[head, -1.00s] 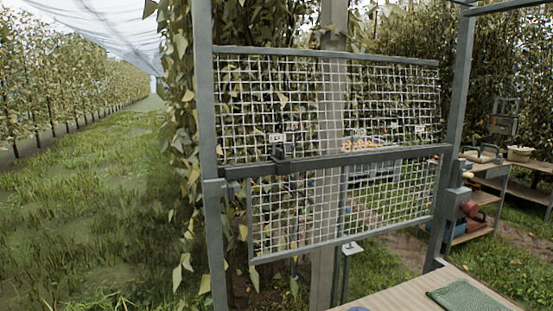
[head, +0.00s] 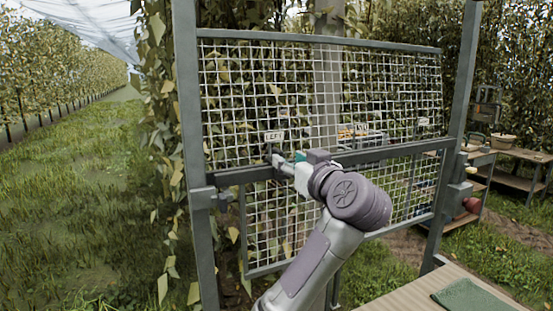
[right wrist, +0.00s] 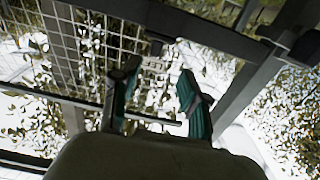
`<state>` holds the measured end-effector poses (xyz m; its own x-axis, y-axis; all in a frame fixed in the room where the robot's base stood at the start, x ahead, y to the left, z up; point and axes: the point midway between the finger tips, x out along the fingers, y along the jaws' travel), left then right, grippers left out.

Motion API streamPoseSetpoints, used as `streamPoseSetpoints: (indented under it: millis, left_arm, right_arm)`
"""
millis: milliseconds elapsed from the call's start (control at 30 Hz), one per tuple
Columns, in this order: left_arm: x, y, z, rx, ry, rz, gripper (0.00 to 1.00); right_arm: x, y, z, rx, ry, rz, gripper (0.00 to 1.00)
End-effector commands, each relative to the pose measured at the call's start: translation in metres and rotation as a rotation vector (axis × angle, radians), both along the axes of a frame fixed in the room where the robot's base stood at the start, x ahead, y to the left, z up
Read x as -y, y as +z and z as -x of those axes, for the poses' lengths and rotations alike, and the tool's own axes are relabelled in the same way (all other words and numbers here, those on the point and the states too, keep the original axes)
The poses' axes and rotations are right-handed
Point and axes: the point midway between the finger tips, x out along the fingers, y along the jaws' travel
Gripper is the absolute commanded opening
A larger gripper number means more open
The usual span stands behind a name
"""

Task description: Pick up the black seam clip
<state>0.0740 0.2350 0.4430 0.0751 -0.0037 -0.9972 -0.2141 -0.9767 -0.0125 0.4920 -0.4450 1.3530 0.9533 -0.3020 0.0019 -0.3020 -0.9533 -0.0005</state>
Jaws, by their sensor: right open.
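A small dark shape, which looks like the black seam clip (right wrist: 156,47), shows at the dark rail (right wrist: 190,24) in the right wrist view, beyond my fingertips. In the head view my right gripper (head: 284,158) is in front of the rail (head: 235,175), just below the LEFT label (head: 274,136), and mostly covers the clip's place. In the right wrist view my right gripper (right wrist: 160,75) has its two teal-padded fingers apart with nothing between them. Whether they touch the clip cannot be told. My left gripper is not in view.
A wire mesh panel (head: 250,85) in a grey metal frame (head: 188,110) stands before me. A wooden table (head: 400,300) with a green cloth (head: 470,297) is at the lower right. Shelves (head: 520,178) stand behind at the right. Open grass lies to the left.

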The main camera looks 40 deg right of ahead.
Motion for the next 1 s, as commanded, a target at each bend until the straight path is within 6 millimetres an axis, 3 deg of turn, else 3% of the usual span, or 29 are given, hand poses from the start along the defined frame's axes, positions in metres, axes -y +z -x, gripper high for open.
streamPoseSetpoints:
  millis: [100, 367, 667, 967, 1000]
  left_arm:
    - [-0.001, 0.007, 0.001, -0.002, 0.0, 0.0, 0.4]
    - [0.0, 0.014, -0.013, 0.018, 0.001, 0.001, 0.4]
    - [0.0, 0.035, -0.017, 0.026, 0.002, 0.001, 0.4]
    - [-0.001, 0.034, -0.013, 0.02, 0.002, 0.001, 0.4]
    - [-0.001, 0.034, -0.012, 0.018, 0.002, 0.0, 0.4]
  right_arm:
    - [0.006, 0.001, -0.02, -0.004, 0.002, -0.002, 0.45]
    - [0.014, 0.0, -0.039, -0.002, 0.001, -0.002, 0.45]
    - [0.032, -0.003, -0.076, -0.002, 0.001, -0.003, 0.45]
    - [0.033, -0.005, -0.08, -0.001, -0.001, 0.001, 0.45]
    - [0.033, -0.005, -0.08, -0.001, -0.001, 0.001, 0.38]
